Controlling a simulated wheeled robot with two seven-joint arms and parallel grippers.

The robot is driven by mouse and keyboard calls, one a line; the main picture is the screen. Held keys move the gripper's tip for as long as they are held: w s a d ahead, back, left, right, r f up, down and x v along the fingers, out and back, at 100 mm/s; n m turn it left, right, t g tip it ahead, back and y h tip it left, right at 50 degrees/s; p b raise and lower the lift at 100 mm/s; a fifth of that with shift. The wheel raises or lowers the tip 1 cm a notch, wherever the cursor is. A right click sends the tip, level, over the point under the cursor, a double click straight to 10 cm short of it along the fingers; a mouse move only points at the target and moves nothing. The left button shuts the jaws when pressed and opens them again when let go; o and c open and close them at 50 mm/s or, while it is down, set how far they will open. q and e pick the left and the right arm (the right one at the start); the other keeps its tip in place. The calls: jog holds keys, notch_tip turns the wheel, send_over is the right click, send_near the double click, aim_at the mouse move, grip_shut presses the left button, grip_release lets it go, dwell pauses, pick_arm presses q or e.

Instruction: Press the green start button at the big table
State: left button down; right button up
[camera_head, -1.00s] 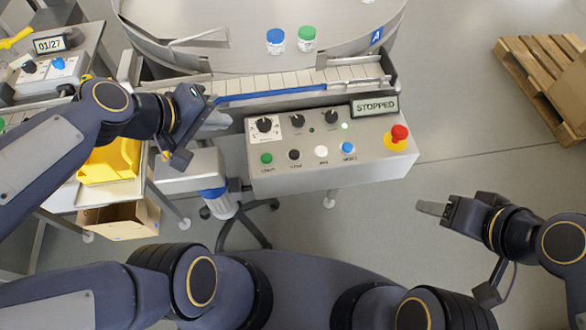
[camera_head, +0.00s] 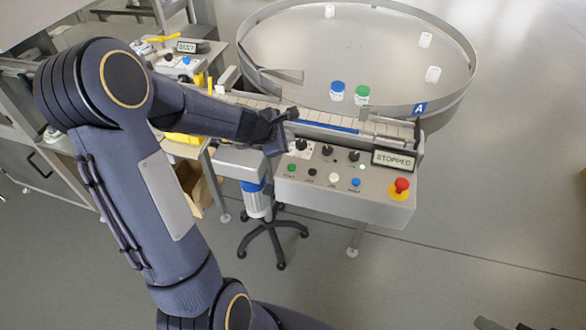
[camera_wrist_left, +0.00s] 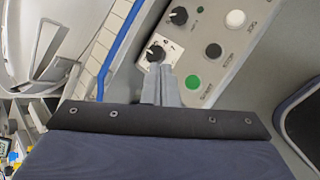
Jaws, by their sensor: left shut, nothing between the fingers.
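The grey control panel (camera_head: 330,190) stands in front of the conveyor, with the green start button (camera_head: 291,168) at the left end of its lower row. In the left wrist view the round green button (camera_wrist_left: 192,82) lies just right of my fingertips. My left gripper (camera_head: 286,143) is over the panel's upper left corner. In the left wrist view its fingers (camera_wrist_left: 168,75) are shut and empty, in front of the white-plated knob. I cannot tell how high they are above the panel. A small dark part of my right gripper (camera_head: 487,323) shows at the bottom right edge; its fingers are unclear.
A black knob (camera_head: 301,146) on a white plate sits behind the green button. Black, white and blue buttons continue the row, and a red emergency stop (camera_head: 401,187) is at the right end. The display (camera_head: 394,159) reads STOPPED. A round table (camera_head: 457,60) holds several jars.

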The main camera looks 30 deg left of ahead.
aim_at(289, 169)
pick_arm(q)
notch_tip(289, 169, down, 9)
jog(key=b, duration=0.8)
jog(key=shift+d+r+b, duration=0.1)
jog(key=shift+r+b, duration=0.05)
jog(key=shift+b, duration=0.2)
dwell(1.4)
jog(key=shift+f+b, duration=0.4)
jog(key=shift+b, duration=0.05)
